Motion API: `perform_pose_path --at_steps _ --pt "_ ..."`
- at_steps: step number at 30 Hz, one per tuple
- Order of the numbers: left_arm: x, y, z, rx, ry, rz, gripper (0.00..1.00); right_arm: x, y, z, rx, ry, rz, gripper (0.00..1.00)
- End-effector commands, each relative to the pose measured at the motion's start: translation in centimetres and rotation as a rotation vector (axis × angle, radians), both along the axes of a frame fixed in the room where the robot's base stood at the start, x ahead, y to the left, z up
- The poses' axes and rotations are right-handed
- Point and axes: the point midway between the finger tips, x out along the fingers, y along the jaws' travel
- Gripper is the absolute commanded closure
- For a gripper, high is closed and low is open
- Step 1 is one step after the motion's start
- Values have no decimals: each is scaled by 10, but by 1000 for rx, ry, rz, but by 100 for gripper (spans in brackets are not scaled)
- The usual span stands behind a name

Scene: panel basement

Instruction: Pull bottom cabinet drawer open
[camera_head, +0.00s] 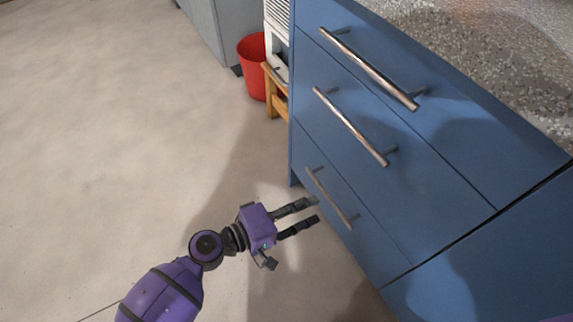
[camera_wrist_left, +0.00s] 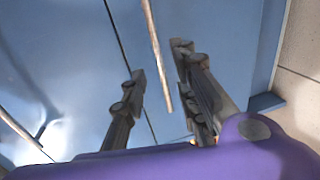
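The blue cabinet has three drawers with metal bar handles, and all of them look shut. The bottom drawer (camera_head: 372,235) is the lowest front, and its bar handle (camera_head: 331,199) slants across it. My left gripper (camera_head: 315,210) is open, with its fingertips at the bottom handle in the head view. In the left wrist view, the open fingers (camera_wrist_left: 158,62) lie on either side of a bar handle (camera_wrist_left: 155,50). I cannot tell whether they touch it. My right gripper is not in view.
The middle handle (camera_head: 350,127) and top handle (camera_head: 368,68) stick out above. A speckled countertop (camera_head: 480,50) tops the cabinet. A red bucket (camera_head: 252,65) and a wooden stool (camera_head: 272,92) stand beyond the cabinet. The floor (camera_head: 130,130) at left is clear.

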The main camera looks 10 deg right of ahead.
Motion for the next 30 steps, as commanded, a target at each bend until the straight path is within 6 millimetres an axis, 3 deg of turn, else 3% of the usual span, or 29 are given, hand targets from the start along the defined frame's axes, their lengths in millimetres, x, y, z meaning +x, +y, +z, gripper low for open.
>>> perform_pose_path --at_steps 12,25,30 --pt "21 -57 -11 -1 -1 -1 72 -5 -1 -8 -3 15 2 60" --pt "24 -68 -13 0 0 1 72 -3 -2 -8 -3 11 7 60" --pt "24 -68 -13 0 0 1 94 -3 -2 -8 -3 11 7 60"
